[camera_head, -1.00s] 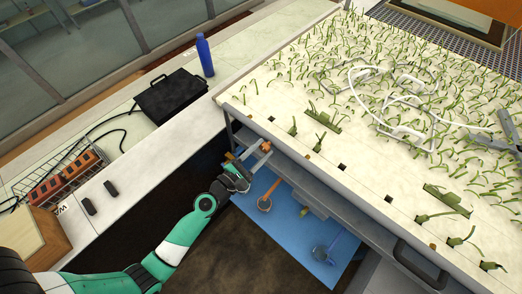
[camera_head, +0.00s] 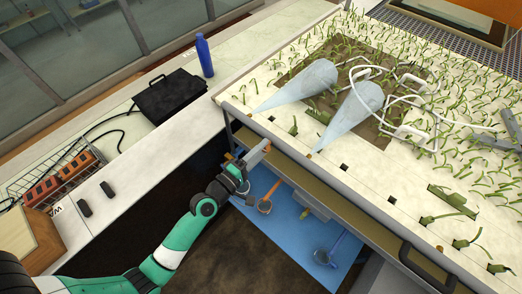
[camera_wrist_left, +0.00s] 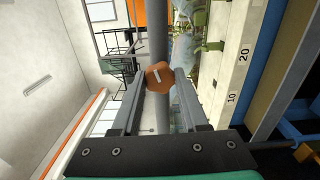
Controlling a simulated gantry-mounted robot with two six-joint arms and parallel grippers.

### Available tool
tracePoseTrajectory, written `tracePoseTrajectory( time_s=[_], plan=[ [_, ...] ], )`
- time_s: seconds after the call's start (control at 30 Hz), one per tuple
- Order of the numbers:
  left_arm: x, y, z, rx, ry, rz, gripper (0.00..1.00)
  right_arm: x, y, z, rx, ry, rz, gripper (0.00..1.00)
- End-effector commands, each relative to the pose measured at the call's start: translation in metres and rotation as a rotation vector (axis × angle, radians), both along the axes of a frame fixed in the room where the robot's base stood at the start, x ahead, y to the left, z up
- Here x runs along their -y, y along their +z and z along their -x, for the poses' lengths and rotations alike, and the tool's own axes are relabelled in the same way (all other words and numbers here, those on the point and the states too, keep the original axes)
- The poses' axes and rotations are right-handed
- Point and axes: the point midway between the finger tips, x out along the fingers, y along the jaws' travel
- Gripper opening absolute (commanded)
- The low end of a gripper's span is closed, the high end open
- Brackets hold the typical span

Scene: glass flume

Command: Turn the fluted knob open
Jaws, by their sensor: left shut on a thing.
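The fluted knob (camera_wrist_left: 159,77) is orange-brown with a pale mark on its face. In the left wrist view it sits between the tips of my left gripper (camera_wrist_left: 158,84), in front of a grey pipe (camera_wrist_left: 158,30). In the head view my left gripper (camera_head: 254,158) is at the front edge of the flume bed, shut on the knob (camera_head: 267,148); the fingers partly hide it there. My right gripper is not clearly in view.
Two pale blue cone shapes (camera_head: 300,84) lie over the planted bed, beside white looped tubing (camera_head: 405,100). A blue shelf (camera_head: 285,205) with valve-like parts is below the edge. A blue bottle (camera_head: 204,55) and black case (camera_head: 170,95) stand on the left counter.

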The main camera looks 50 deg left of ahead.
Motion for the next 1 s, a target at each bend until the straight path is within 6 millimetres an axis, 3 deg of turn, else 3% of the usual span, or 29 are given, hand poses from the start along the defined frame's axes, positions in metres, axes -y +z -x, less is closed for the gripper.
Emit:
tracePoseTrajectory(
  time_s=[0.4, 1.0],
  plan=[
    [0.0001, -0.0003, -0.0001, -0.029, 0.0, -0.255, 0.0, 0.0, -0.0094, 0.0, 0.0, 0.0, 0.0, 0.5],
    [0.0001, 0.0004, -0.0001, -0.036, 0.0, -0.314, 0.0, 0.0, -0.0106, 0.0, 0.0, 0.0, 0.0, 0.5]
  ],
)
